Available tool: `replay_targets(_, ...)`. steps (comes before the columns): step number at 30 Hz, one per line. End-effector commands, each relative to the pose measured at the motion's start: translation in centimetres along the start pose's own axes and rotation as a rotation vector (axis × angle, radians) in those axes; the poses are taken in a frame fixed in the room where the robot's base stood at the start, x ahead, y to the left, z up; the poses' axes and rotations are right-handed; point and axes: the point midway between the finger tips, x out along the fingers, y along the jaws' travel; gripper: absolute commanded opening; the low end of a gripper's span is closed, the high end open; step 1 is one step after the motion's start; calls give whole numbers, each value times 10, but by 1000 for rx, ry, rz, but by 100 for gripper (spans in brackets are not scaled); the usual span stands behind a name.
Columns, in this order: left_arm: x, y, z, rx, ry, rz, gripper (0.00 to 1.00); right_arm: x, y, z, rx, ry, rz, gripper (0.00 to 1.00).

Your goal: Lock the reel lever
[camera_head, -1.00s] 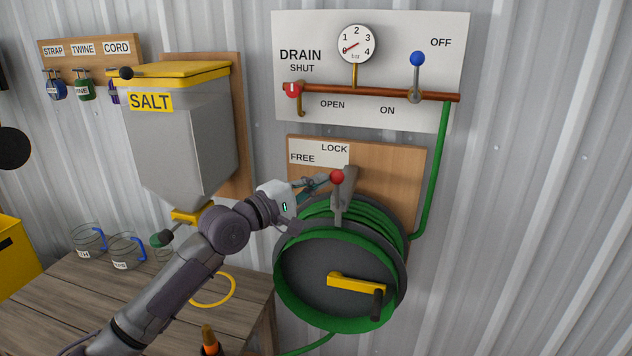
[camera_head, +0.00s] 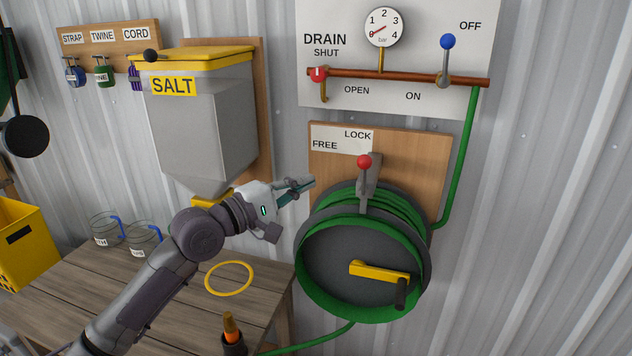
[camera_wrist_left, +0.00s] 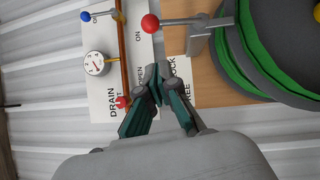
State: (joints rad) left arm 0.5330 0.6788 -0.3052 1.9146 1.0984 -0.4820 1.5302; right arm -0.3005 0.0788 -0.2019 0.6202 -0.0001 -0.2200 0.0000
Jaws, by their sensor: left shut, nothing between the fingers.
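The reel lever is a grey arm (camera_head: 367,185) with a red ball (camera_head: 364,162) on its end, mounted at the top of the green hose reel (camera_head: 338,297). The ball shows just below the word LOCK on the white label (camera_head: 342,139), to the right of FREE. My left gripper (camera_head: 310,183) is shut and empty, to the left of the ball with a clear gap. In the left wrist view the fingertips (camera_wrist_left: 157,84) are together, and the red ball (camera_wrist_left: 150,23) stands apart from them. My right gripper is not in view.
A salt hopper (camera_head: 205,125) hangs on the wall behind my left arm. The drain panel (camera_head: 425,105) with gauge and pipe is above the reel. A yellow crank (camera_head: 380,271) is on the reel's face. A wooden table (camera_head: 180,300) below holds jars and a yellow ring (camera_head: 229,278).

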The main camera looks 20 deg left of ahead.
Motion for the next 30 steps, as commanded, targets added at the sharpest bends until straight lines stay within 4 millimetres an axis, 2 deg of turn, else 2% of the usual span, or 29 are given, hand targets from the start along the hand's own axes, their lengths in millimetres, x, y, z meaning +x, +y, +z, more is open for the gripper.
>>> replay_targets(3, -19, -4, -1, 1, 2, -2, 0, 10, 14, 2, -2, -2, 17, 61)
replay_targets(7, -29, -3, 0, 0, 1, -2, 0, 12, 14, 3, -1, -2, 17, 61)
replay_targets(15, -32, 0, 0, 0, 0, -1, 0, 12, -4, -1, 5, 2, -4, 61)
replay_targets(23, -32, -1, 0, 1, 0, -2, 0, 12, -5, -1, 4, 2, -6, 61)
replay_targets(26, -32, -16, 4, 31, 0, -30, 0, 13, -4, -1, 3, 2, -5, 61)
replay_targets(29, -36, -57, 17, 129, -2, -114, 0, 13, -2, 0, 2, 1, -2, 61)
replay_targets(30, -40, -80, 24, 190, -4, -165, 0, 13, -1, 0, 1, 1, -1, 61)
